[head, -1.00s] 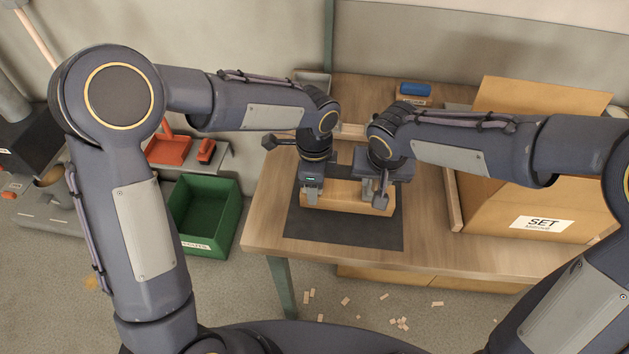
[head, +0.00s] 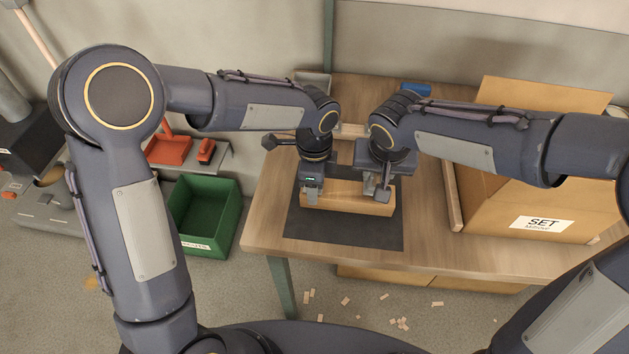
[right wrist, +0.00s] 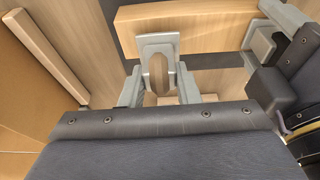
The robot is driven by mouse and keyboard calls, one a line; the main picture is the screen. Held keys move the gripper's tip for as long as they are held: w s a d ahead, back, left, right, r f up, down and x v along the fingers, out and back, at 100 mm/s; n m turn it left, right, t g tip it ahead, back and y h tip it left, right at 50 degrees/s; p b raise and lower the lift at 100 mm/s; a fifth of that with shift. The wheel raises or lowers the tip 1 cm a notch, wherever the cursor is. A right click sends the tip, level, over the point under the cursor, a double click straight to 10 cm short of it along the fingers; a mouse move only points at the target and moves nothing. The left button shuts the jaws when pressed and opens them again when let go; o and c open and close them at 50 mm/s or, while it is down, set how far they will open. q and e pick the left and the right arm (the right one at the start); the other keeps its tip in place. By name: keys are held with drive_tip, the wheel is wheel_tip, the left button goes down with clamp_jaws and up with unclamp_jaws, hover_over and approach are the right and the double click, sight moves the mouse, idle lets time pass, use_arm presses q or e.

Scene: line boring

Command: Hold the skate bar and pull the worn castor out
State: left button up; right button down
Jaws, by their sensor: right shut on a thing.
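The skate bar (head: 345,197) is a long wooden block lying on a dark mat (head: 335,234) on the bench. My left gripper (head: 311,194) has its fingers on either side of the bar toward its left end. My right gripper (head: 383,190) is above the bar's right part. In the right wrist view its fingers (right wrist: 160,88) are shut on the castor, a grey mount with a brown worn wheel (right wrist: 158,72). The bar (right wrist: 200,17) passes behind the castor there; I cannot tell whether they still touch.
An open cardboard box marked SET (head: 540,225) stands on the bench at right. A green crate (head: 203,212) sits on the floor at left, below a shelf with red items (head: 168,150). A blue object (head: 416,89) lies at the back. Wood scraps litter the floor.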

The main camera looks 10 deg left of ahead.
drive_tip(key=shift+r, duration=0.1)
drive_tip(key=shift+r, duration=3.1)
use_arm(q)
drive_tip(key=o, duration=1.6)
drive_tip(key=shift+o, duration=0.2)
wheel_tip(320, 180, up, 12)
drive_tip(key=shift+r, duration=0.1)
drive_tip(key=shift+s, duration=0.1)
use_arm(e)
drive_tip(key=shift+s+f, duration=0.1)
